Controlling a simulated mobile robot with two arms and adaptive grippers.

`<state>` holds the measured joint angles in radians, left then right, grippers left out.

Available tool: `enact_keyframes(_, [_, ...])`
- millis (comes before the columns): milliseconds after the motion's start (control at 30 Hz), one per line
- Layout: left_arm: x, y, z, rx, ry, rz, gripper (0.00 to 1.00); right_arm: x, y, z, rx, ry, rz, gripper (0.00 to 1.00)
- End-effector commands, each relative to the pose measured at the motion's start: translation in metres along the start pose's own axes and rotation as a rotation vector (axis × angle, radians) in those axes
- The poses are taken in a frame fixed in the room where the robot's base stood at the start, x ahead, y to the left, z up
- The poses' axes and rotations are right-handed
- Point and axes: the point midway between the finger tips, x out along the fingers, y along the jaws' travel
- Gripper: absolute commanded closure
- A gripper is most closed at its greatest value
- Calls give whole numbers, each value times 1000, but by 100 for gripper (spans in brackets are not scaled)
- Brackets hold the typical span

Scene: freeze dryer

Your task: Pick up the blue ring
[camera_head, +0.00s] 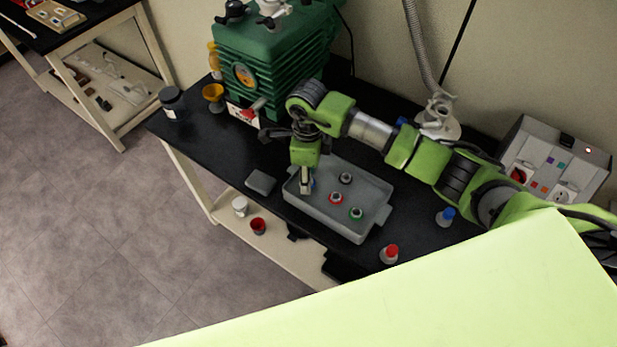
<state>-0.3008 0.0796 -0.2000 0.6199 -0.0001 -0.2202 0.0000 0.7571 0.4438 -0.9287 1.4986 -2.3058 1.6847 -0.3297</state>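A grey tray (345,226) lies on the black bench top. It holds a black ring (345,178), a red ring (335,198) and a green ring (356,213). A small patch of blue, likely the blue ring (313,184), shows at the tray's left end, mostly hidden by my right gripper. My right gripper (306,187) points down over that end, with its fingertips at the blue patch. Whether the fingers are open or shut on it cannot be made out. My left gripper is not in view.
A green pump (270,60) stands behind the tray, and a grey control box (558,160) is at the right. A blue-capped bottle (446,216) and a red-capped bottle (389,254) stand right of the tray. A flat grey piece (261,182) lies left of it.

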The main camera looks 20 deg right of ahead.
Motion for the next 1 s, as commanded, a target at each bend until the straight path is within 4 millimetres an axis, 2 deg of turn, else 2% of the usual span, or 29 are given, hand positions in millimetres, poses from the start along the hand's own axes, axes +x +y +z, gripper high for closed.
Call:
enact_keyframes(100, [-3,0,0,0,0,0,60,8,0,0,1,1,1,63])
enact_keyframes(333, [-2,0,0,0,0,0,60,10,0,0,0,0,-1,63])
enact_keyframes(433, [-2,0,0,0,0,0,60,10,0,0,0,0,-1,89])
enact_keyframes(467, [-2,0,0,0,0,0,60,10,0,0,0,0,-1,91])
enact_keyframes(833, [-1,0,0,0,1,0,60,8,0,0,0,0,-1,92])
enact_keyframes(1000, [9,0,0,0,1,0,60,-2,-2,1,-2,-2,-5,92])
